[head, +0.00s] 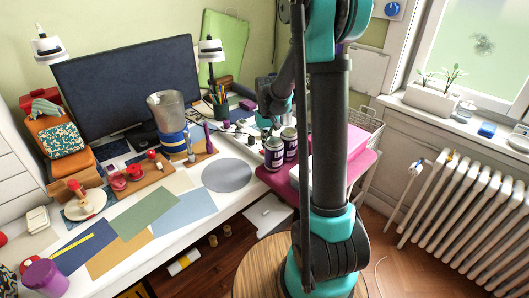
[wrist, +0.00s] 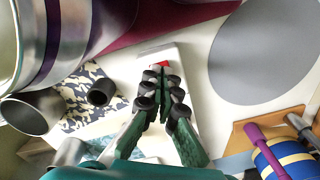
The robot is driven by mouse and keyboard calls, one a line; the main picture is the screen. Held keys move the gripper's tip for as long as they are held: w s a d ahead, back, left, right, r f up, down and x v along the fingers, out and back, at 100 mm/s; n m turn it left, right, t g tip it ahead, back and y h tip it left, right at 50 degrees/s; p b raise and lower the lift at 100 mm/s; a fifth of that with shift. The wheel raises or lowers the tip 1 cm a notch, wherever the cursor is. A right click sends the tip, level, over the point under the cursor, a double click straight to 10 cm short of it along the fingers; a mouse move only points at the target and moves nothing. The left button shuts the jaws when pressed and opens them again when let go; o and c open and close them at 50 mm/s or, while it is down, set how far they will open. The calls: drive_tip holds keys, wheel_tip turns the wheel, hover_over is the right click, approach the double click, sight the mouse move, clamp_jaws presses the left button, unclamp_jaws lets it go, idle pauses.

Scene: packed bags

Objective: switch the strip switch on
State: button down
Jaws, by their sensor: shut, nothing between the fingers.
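In the wrist view a white power strip (wrist: 182,62) lies on the white desk, with a small red switch (wrist: 160,64) partly showing just beyond my fingertips. My gripper (wrist: 162,78) is over the strip with its dark fingers close together and nothing held. The fingers hide part of the switch and of the strip, so I cannot tell which way the switch is tilted or whether the fingers touch it. In the head view my gripper (head: 267,130) is at the desk's back right, behind the cans, and I cannot make out the strip there.
Two dark cans (head: 274,154) stand close to my gripper; large metal cylinders fill the wrist view's upper left. A grey round mat (head: 227,175) lies nearby. A striped blue cylinder (head: 174,143), a pen cup (head: 221,108) and a monitor (head: 130,85) stand farther left.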

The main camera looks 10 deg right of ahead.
drive_tip(key=shift+f, duration=0.7)
idle(0.4)
drive_tip(key=shift+r, duration=3.5)
